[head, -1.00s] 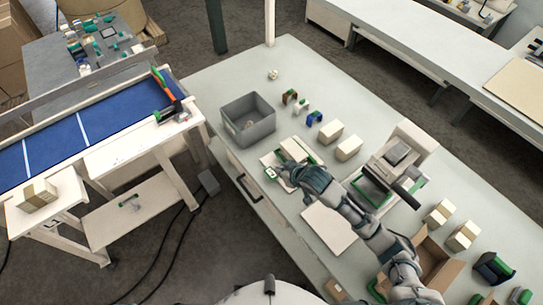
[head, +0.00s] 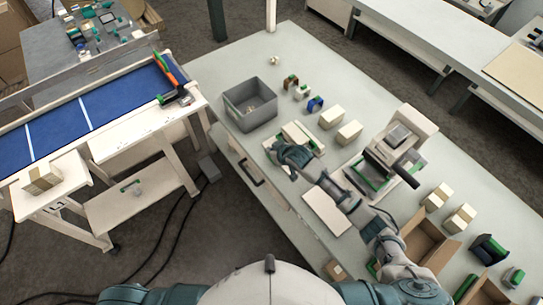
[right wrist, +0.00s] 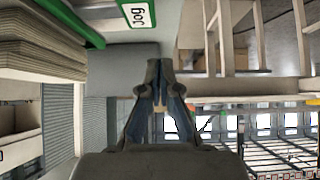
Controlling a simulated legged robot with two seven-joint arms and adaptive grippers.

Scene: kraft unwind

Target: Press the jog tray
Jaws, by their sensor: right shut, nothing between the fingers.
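The jog tray (head: 317,142) is a pale tray with green trim on the near-left part of the pale table. Its white and green "Jog" label (right wrist: 138,14) shows at the top of the right wrist view, cut off by the edge. My right gripper (head: 275,150) is at the tray's near-left side and partly covers it. In the right wrist view its fingers (right wrist: 157,68) are closed together and empty, just below the label. I cannot tell whether they touch the tray. My left gripper is out of view.
A grey bin (head: 251,104) stands beyond the tray. Cream blocks (head: 332,117) and small coloured pieces (head: 315,104) stand to its right. A white board (head: 327,210) lies nearer to me. A white machine (head: 400,140) with a dark handle stands at right. A blue-topped bench (head: 115,97) is at left.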

